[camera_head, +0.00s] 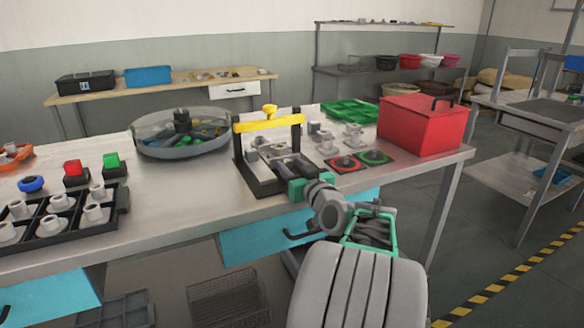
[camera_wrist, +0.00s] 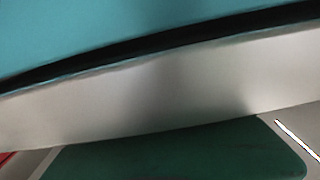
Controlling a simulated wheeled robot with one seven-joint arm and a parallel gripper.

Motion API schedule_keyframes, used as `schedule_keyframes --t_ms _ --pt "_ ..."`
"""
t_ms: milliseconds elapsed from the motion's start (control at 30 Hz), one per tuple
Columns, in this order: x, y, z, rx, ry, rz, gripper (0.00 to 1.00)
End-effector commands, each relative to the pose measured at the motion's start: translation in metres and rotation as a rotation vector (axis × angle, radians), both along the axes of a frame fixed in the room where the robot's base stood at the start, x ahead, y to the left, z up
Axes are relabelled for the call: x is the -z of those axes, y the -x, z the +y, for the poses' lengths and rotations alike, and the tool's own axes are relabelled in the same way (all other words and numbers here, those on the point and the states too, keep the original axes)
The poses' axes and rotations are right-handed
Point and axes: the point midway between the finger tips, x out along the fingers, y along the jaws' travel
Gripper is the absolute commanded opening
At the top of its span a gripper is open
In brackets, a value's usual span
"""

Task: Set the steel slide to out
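A black fixture (camera_head: 240,170) with a yellow top bar (camera_head: 268,124) stands near the front of the workbench. Grey metal parts (camera_head: 290,163) lie inside its frame; the steel slide seems to be among them, but its position cannot be read. My gripper (camera_head: 299,186) is at the fixture's front right corner, low over the bench's front edge. Its fingertips are hard to make out, and I cannot tell whether it touches the slide. The wrist view shows a dark green block (camera_wrist: 180,155) close up, a pale strip and a teal surface; no slide is recognisable there.
A red box (camera_head: 422,125) stands at the right end of the bench (camera_head: 185,190). Red and green pads (camera_head: 345,164) lie right of the fixture. A round grey tub (camera_head: 160,143) is behind left. Red and green buttons (camera_head: 112,161) and a black tray (camera_head: 124,199) are left.

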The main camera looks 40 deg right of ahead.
Motion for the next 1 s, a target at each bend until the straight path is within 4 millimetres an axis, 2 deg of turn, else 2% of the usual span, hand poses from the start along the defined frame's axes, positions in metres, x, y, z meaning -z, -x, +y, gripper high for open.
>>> schedule_keyframes --t_ms 67,467,1000 --pt "0.0 0.0001 0.0 0.0 0.0 0.0 0.32" --pt "0.0002 0.0001 0.0003 -0.001 0.0 0.0 0.0" --pt "0.0003 0.0001 0.0005 -0.001 -0.001 0.001 0.0"
